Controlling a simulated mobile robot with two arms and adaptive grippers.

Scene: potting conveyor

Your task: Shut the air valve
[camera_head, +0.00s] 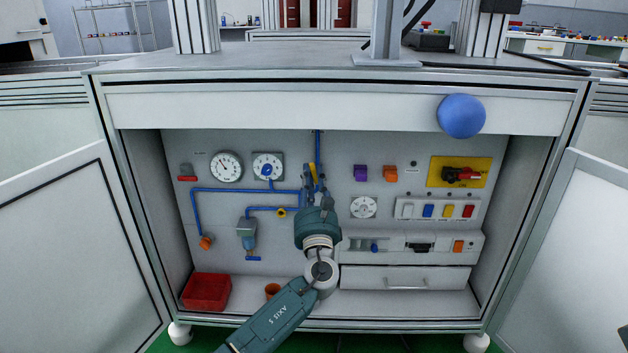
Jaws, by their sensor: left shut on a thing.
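The air valve's yellow lever (312,171) shows on the vertical blue pipe (318,147) at the middle of the back panel. The lever stands nearly upright, its top leaning a little left. My left gripper (316,187) reaches up from below and is shut on the yellow lever. The fingers and wrist hide the valve body and the lever's lower part.
Cabinet doors (75,250) stand open at both sides.

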